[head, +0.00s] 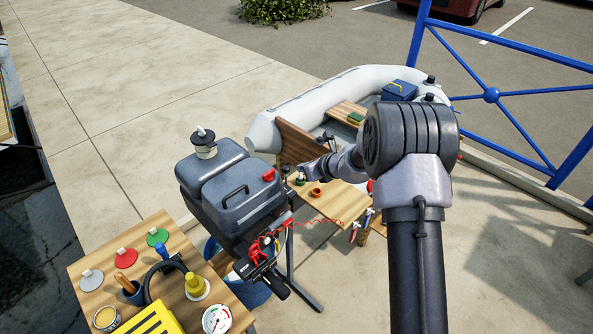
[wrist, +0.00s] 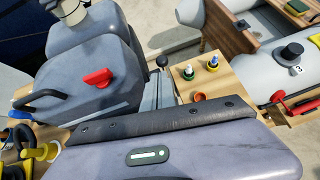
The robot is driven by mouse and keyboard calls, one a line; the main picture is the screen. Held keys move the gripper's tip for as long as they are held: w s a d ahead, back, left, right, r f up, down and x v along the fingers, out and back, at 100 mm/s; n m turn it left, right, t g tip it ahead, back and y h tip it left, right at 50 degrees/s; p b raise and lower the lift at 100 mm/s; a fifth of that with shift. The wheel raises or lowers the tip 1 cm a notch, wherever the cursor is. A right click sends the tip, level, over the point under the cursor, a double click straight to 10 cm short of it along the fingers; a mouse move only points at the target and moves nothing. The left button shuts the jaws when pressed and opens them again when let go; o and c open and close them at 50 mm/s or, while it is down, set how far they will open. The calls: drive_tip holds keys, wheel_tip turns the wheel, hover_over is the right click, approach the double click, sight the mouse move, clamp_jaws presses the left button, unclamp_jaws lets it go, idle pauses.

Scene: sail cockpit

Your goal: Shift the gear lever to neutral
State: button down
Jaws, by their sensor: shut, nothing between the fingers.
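The grey outboard motor (head: 222,185) stands left of centre in the head view, with a red handle (head: 268,175) on its side; that handle also shows in the wrist view (wrist: 97,79). In the wrist view, a lever with a black ball knob (wrist: 162,62) stands upright just right of the motor. I take it for the gear lever, but its gear position cannot be read. My gripper (head: 308,166) is shut and empty, pointing left beside the motor's right side in the head view. The grey housing fills the bottom of the wrist view, where the fingertips are hidden.
A small wooden table (head: 328,202) with small bottles and an orange ring stands below my gripper. A pale inflatable boat (head: 320,97) lies behind. A wooden bench (head: 148,233) with discs and tools is at front left.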

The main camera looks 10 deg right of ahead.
drive_tip(key=s+r, duration=0.2)
drive_tip(key=r, duration=0.1)
drive_tip(key=shift+d, duration=0.4)
drive_tip(key=shift+r, duration=0.1)
